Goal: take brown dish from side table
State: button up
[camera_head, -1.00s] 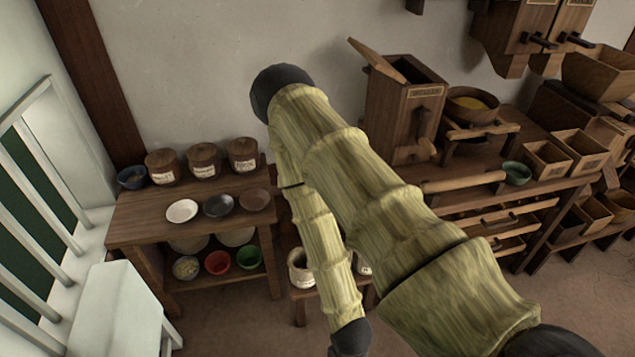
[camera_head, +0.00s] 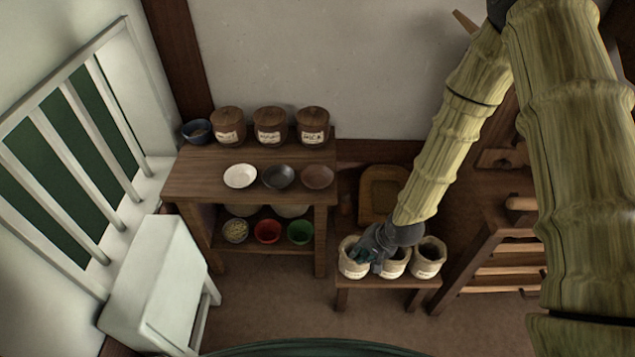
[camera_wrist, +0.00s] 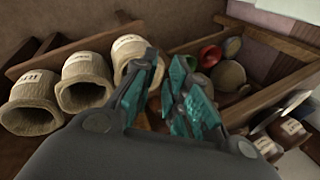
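The brown dish (camera_head: 318,177) lies on top of the wooden side table (camera_head: 205,186), at the right end of a row with a black dish (camera_head: 279,176) and a white dish (camera_head: 240,176). My gripper (camera_head: 362,258) is right of the side table and lower in the head view, over the labelled pots on a low bench. In the wrist view, my gripper's teal fingers (camera_wrist: 163,88) stand a narrow gap apart, with nothing seen between them. I cannot clearly pick out the brown dish in the wrist view.
Three lidded jars (camera_head: 271,126) and a blue bowl (camera_head: 196,132) stand at the table's back. Bowls, including a red one (camera_head: 267,231) and a green one (camera_head: 300,231), sit on its lower shelf. The low bench (camera_head: 390,283) carries pots. A white cabinet (camera_head: 155,285) stands left.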

aim_at(325, 185)
jog(key=w+a+r+m+t+y+b, duration=0.1)
jog(key=w+a+r+m, duration=0.15)
jog(key=w+r, duration=0.55)
jog(key=w+a+r+m+t+b, duration=0.1)
jog(key=w+a+r, duration=0.3)
jog(key=w, duration=0.6)
jog(key=shift+w+d+p+x, duration=0.1)
jog(key=shift+d+p+x, duration=0.05)
jog(key=shift+x, duration=1.35)
jog(key=shift+w+d+p+x, duration=0.1)
jog(key=shift+d+x, duration=0.05)
jog(key=shift+x, duration=1.35)
jog(key=shift+w+d+p+x, duration=0.1)
jog(key=shift+d+p+x, duration=0.05)
jog(key=shift+x, duration=1.4)
jog(key=shift+f, duration=0.1)
grip_shut()
